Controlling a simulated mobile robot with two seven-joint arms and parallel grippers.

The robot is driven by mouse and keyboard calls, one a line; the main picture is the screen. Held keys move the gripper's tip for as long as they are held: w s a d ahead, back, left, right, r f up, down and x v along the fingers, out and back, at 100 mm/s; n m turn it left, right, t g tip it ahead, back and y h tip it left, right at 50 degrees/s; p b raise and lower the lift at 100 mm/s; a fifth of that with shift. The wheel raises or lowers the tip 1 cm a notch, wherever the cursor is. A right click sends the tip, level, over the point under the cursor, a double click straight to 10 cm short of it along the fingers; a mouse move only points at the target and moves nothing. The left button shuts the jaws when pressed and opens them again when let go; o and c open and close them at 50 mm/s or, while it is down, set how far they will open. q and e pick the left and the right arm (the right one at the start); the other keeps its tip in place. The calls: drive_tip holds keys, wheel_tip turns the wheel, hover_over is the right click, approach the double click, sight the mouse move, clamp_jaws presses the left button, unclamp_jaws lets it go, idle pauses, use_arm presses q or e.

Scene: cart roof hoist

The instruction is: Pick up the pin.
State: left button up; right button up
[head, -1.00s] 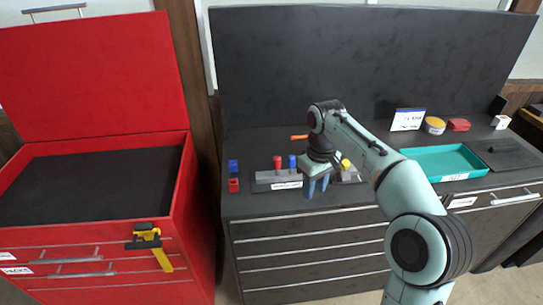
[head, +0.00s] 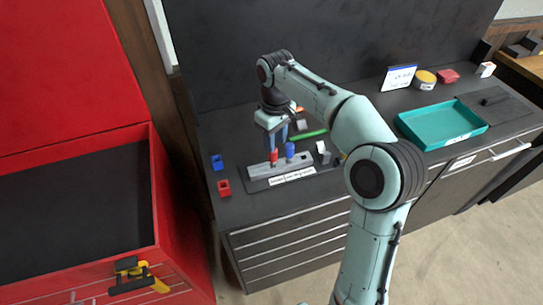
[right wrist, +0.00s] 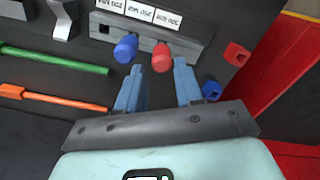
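A red pin (head: 273,157) and a blue pin (head: 290,150) stand upright in a grey labelled rack (head: 258,174) on the dark bench top. My right gripper (head: 275,144) points down at the red pin, its fingers apart. In the right wrist view, the red pin (right wrist: 162,57) lies just beyond the gap between the open fingertips (right wrist: 157,75), nothing held. The blue pin (right wrist: 125,48) is beside it, just beyond the left-hand finger. Whether a finger touches either pin cannot be told. My left gripper is not in view.
A red block (head: 224,188) and a blue block (head: 217,162) lie left of the rack. A green rod (head: 310,134) and an orange rod (right wrist: 50,98) lie behind it. A teal tray (head: 409,130) is to the right. The open red cabinet (head: 178,215) stands left.

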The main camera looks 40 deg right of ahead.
sight(273, 157)
drive_tip(key=f, duration=0.3)
drive_tip(key=shift+w+f, duration=0.2)
drive_tip(key=shift+f, duration=0.05)
wheel_tip(273, 157, down, 4)
drive_tip(key=shift+w+a+f+b, duration=0.1)
drive_tip(key=shift+f+b, duration=0.15)
drive_tip(key=shift+b, duration=0.15)
clamp_jaws()
